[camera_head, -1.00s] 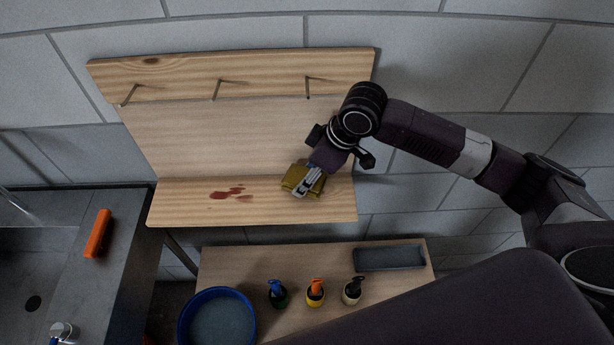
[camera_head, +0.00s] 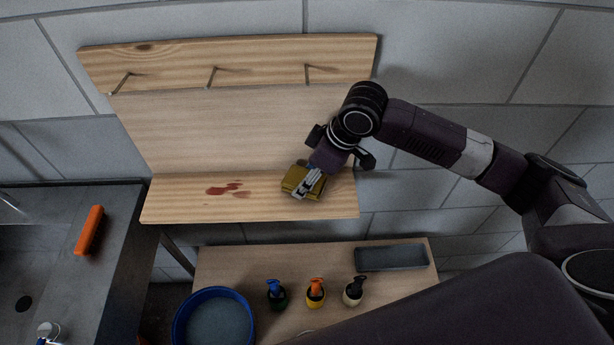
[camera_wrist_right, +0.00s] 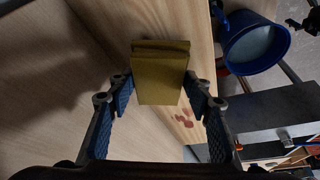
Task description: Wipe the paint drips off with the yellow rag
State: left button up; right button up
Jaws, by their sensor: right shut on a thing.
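The yellow rag (camera_head: 296,180) is a folded block at the right end of the lower wooden batten (camera_head: 180,207). My right gripper (camera_head: 308,186) is shut on it, and in the right wrist view the rag (camera_wrist_right: 160,75) sits between the two fingers of the gripper (camera_wrist_right: 158,95). I cannot tell whether the rag touches the wood. Red paint drips (camera_head: 228,189) lie on the batten to the left of the rag, with bare wood between. The drips also show in the right wrist view (camera_wrist_right: 184,120). My left gripper is not in view.
The upper batten (camera_head: 240,62) carries three pegs. Below stand a table (camera_head: 230,262) with a blue basin (camera_head: 213,292), several pump bottles (camera_head: 316,293) and a grey tray (camera_head: 390,257). An orange object (camera_head: 89,230) lies on the metal sink counter (camera_head: 122,215) at left.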

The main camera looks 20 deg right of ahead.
jog(key=shift+f, duration=1)
